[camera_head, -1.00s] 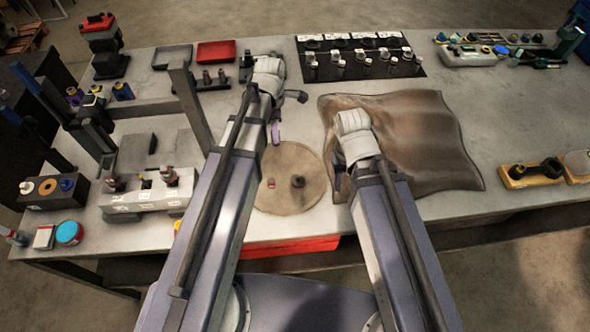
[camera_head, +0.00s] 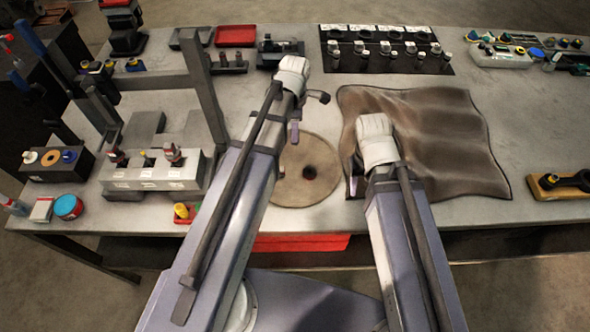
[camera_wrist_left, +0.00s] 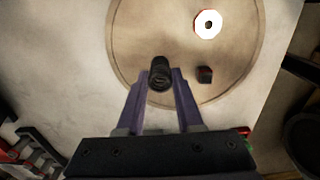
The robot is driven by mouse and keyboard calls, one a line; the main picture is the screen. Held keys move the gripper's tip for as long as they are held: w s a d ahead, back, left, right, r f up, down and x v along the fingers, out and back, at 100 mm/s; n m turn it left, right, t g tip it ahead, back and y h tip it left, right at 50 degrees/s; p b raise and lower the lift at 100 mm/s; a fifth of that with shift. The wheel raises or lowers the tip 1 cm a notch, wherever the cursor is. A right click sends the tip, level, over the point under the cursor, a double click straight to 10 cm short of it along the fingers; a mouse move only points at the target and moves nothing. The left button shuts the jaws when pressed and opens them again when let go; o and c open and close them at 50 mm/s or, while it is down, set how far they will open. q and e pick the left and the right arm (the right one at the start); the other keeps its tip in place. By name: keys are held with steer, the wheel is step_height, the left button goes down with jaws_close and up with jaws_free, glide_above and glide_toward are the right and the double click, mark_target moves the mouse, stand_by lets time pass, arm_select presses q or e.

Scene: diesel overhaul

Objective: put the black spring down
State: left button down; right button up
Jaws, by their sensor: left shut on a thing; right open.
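My left gripper (camera_head: 295,132) is shut on the black spring (camera_wrist_left: 160,74). The left wrist view shows the spring upright between the purple fingertips, over the near part of the round tan mat (camera_wrist_left: 135,35). I cannot tell whether its lower end touches the mat. In the head view the spring is hidden by my arm. My right gripper (camera_head: 353,186) is open beside the brown cloth, right of the round mat (camera_head: 320,197).
A crumpled brown cloth (camera_head: 440,140) covers the bench right of the mat. A grey block with several fittings (camera_head: 150,178) stands left. A black tray of parts (camera_head: 385,57) lies at the back. Bare bench shows at right (camera_head: 515,120).

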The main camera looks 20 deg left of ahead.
arm_select(q)
steer(key=shift+w+r+p, duration=0.1)
steer(key=shift+r+p, duration=2.3)
steer(key=shift+p, duration=0.4)
arm_select(e)
steer(key=shift+r, duration=2.4)
arm_select(q)
step_height(320, 180, down, 7)
steer(key=b, duration=0.6)
steer(key=shift+r+b, duration=0.15)
steer(key=shift+b, duration=0.2)
arm_select(e)
step_height(320, 180, down, 7)
steer(key=shift+r, duration=0.2)
steer(key=shift+f, duration=0.15)
arm_select(q)
step_height(320, 180, down, 4)
steer(key=b, duration=0.3)
steer(key=shift+b, duration=0.4)
arm_select(e)
step_height(320, 180, down, 4)
steer(key=shift+r, duration=0.2)
arm_select(q)
steer(key=shift+r, duration=0.2)
arm_select(e)
steer(key=shift+r, duration=0.1)
arm_select(q)
steer(key=shift+f, duration=0.1)
